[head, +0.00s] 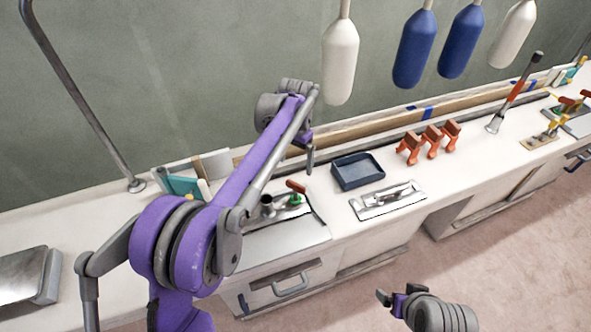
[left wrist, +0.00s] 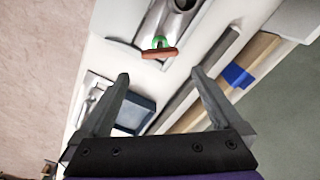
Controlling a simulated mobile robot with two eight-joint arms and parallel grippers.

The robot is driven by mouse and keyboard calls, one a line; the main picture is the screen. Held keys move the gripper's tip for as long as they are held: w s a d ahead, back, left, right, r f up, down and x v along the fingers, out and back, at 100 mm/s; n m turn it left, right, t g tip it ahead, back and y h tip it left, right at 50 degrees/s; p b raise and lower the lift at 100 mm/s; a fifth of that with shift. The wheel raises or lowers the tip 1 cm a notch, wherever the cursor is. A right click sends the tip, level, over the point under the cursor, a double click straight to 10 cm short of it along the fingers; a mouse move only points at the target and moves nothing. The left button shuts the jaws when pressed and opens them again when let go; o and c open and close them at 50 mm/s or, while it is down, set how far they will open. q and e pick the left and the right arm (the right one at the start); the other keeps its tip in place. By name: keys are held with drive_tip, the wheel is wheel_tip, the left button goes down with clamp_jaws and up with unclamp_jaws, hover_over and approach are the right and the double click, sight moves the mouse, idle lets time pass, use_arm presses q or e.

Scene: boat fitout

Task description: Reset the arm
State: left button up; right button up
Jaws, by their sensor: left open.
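My left arm (head: 260,165) is purple and grey and reaches from the lower left up over the bench. Its gripper (head: 310,160) hangs above the bench near the dark blue tray, seen mostly edge-on. In the left wrist view the two fingers of this gripper (left wrist: 160,78) are spread wide with nothing between them. A red-handled valve with a green part (left wrist: 159,48) lies beyond the fingertips. My right gripper (head: 393,298) shows in part at the bottom of the head view, away from the bench; its jaw opening is unclear.
The white bench (head: 330,210) carries a dark blue tray (head: 358,171), a metal plate fitting (head: 387,200), orange clamps (head: 428,143) and a red-handled tool (head: 513,95). White and blue fenders (head: 415,48) hang above. A grey post (head: 80,100) stands at left. Floor is clear at lower right.

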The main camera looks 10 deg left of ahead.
use_arm(q)
drive_tip(key=shift+r, duration=0.3)
drive_tip(key=s+a+r+n+t, duration=0.1)
drive_tip(key=s+a+r, duration=0.15)
drive_tip(key=s, duration=0.45)
drive_tip(key=s+a+r+n+t, duration=0.1)
drive_tip(key=s+a+r+t, duration=0.15)
drive_tip(key=s, duration=0.55)
drive_tip(key=s+a+f+n+t+p, duration=0.1)
drive_tip(key=s+f, duration=0.2)
drive_tip(key=s, duration=0.5)
drive_tip(key=s+f+n+t, duration=0.1)
drive_tip(key=s+f, duration=0.2)
drive_tip(key=s, duration=0.5)
drive_tip(key=shift+a+f+p, duration=0.2)
drive_tip(key=shift+a+p, duration=0.15)
drive_tip(key=shift+p, duration=0.05)
